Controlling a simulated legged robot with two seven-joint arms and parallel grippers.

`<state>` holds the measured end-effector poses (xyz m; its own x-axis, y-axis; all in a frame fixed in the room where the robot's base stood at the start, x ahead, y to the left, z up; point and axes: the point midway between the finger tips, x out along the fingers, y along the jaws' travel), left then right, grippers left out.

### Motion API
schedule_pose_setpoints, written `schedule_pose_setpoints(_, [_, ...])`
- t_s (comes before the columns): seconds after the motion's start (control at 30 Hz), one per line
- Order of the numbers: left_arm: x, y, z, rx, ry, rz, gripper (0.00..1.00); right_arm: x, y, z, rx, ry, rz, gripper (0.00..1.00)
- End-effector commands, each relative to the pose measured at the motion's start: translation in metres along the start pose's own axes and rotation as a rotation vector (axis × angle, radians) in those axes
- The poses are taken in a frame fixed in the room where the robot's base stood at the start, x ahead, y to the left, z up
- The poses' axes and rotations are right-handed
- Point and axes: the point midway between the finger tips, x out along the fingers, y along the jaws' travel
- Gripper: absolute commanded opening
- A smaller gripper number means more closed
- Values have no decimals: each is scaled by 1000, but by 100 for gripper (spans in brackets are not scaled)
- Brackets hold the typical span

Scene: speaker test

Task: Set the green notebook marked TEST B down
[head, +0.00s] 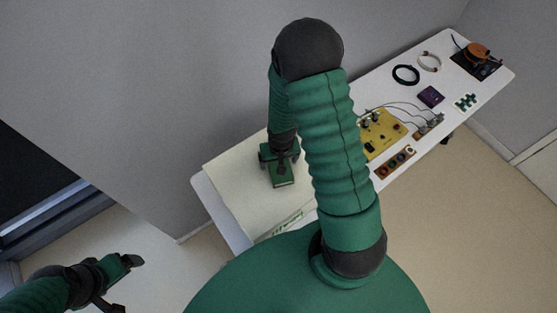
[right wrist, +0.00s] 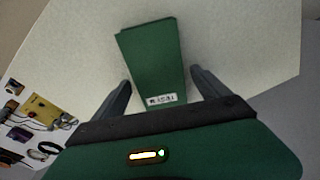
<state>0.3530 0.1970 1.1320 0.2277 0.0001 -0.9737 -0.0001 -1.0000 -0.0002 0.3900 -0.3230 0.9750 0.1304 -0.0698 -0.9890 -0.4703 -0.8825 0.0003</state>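The green notebook (right wrist: 152,65) lies on a cream sheet in the right wrist view, with a small white label (right wrist: 161,99) at its near end; the lettering is too small to read surely. My right gripper (right wrist: 160,78) has one finger on each side of the notebook, with a narrow gap showing at each side. In the head view the right gripper (head: 281,158) is over the sheet, and the notebook (head: 284,183) shows partly below it. My left gripper (head: 122,284) is at the lower left, away from the table, fingers apart and empty.
The cream sheet (head: 232,180) covers the left end of the white table (head: 455,75) and has green marking (head: 287,223) at its front edge. A yellow board (head: 382,133), a purple box (head: 431,97), a black cable ring (head: 405,75) and an orange-black device (head: 477,54) lie farther right.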

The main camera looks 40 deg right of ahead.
Motion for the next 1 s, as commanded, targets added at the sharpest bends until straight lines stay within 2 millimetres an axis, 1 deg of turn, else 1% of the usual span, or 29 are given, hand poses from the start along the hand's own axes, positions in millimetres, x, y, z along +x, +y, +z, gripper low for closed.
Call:
schedule_pose_setpoints(0.2, [0, 0, 0, 0, 0, 0, 85, -1, 0, 0, 0, 0, 0, 85])
schedule_pose_setpoints(0.27, [-3, 0, -1, 0, 0, 0, 85, -4, 0, 0, 0, 1, 0, 85])
schedule_pose_setpoints(0.37, [1, 0, 0, 0, 0, 0, 85, -13, 0, -1, 1, 4, -1, 85])
schedule_pose_setpoints(0.47, [3, 0, 1, 0, 0, 0, 85, -33, 0, -2, 2, 7, -2, 85])
schedule_pose_setpoints(0.6, [5, 0, 1, 0, 0, 0, 85, -70, 0, -2, 2, 8, -2, 85])
schedule_pose_setpoints(0.7, [6, 0, 1, 0, 0, 0, 85, -94, 0, -2, 1, 8, -1, 85])
schedule_pose_setpoints(0.8, [6, 0, 2, 0, 0, 0, 85, -111, 0, -1, 1, 5, -1, 85])
schedule_pose_setpoints(0.87, [7, 0, 2, 0, 0, 0, 85, -117, 0, -1, 0, 4, -1, 85])
schedule_pose_setpoints(0.93, [7, 0, 2, 0, 0, 0, 85, -124, -8, 3, -34, 7, -5, 85])
schedule_pose_setpoints(0.97, [6, 0, 2, 0, 0, 0, 85, -129, -17, 8, -72, 12, -11, 85])
schedule_pose_setpoints(1.0, [6, 0, 2, 0, 0, 0, 85, -136, -32, 16, -140, 23, -23, 85])
